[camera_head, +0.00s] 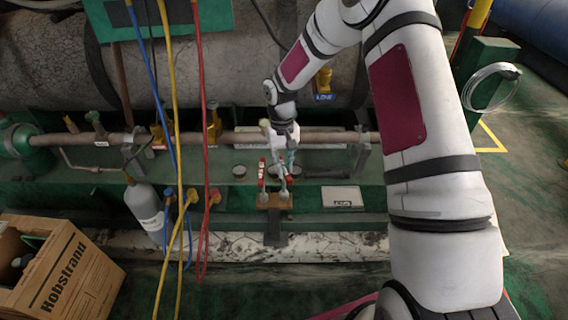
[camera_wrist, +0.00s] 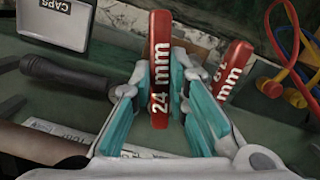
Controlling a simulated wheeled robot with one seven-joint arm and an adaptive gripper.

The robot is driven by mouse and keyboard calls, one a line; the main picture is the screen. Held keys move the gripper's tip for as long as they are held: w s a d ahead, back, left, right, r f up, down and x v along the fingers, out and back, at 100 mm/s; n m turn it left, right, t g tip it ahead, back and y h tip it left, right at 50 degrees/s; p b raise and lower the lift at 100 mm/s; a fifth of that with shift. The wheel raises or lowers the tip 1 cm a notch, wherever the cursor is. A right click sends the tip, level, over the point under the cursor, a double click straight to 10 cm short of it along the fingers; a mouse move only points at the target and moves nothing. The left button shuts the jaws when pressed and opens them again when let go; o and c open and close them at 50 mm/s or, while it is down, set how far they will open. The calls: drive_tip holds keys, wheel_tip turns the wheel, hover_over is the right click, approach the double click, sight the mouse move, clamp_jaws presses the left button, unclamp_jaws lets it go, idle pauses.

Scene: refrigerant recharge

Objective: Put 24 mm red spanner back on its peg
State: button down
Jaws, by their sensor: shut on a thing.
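The red 24 mm spanner (camera_wrist: 160,70) stands between the teal-padded fingers of my gripper (camera_wrist: 158,88) in the wrist view, its white "24 mm" label facing the camera. My gripper (camera_head: 280,152) is shut on it. In the head view the 24 mm spanner (camera_head: 284,184) shows below my gripper, at the right side of a small brown rack (camera_head: 272,201). A second red spanner (camera_wrist: 234,70) is beside it, partly hidden by a finger; it also shows at the rack's left (camera_head: 262,172). The peg is hidden, and I cannot tell whether the held spanner touches it.
A CAPS tray (camera_head: 342,197) and a black torch (camera_wrist: 65,75) lie right of the rack in the head view. Blue, yellow and red hoses (camera_head: 203,150) hang to its left, near a grey cylinder (camera_head: 146,208). A pipe (camera_head: 240,138) runs behind. A cardboard box (camera_head: 75,272) stands front left.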

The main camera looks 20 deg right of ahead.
drive_tip(key=shift+f, duration=0.45)
drive_tip(key=c, duration=1.5)
unclamp_jaws()
drive_tip(key=shift+o, duration=0.2)
drive_tip(key=shift+r, duration=0.1)
